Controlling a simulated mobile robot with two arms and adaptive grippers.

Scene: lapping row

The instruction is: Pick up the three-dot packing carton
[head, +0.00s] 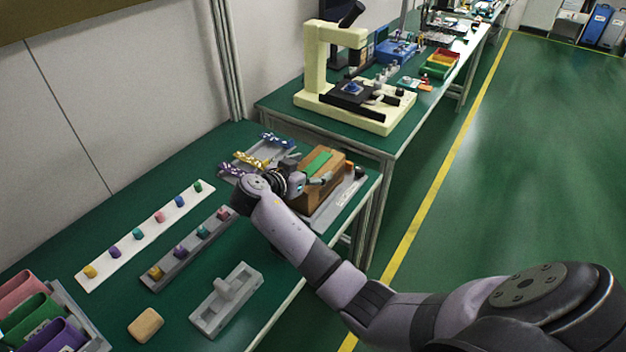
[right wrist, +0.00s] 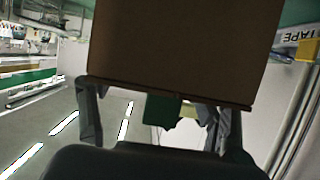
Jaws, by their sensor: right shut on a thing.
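A brown packing carton (head: 334,166) with a green strip on top is at the right end of the near bench, at a grey tray (head: 345,198). No dots can be made out on it. My right gripper (head: 318,181) reaches it from the near side and is shut on it. In the right wrist view the carton (right wrist: 180,50) fills the upper middle, between the fingers of the gripper (right wrist: 160,112). I cannot tell whether the carton touches the tray. My left gripper is not in view.
Left of the carton is a grey tray with blue, yellow and purple parts (head: 262,158). A white strip (head: 148,237) and a grey strip with coloured pegs, a grey fixture (head: 226,305) and a tan block (head: 146,324) lie nearer. A cream microscope (head: 318,65) stands on the bench behind.

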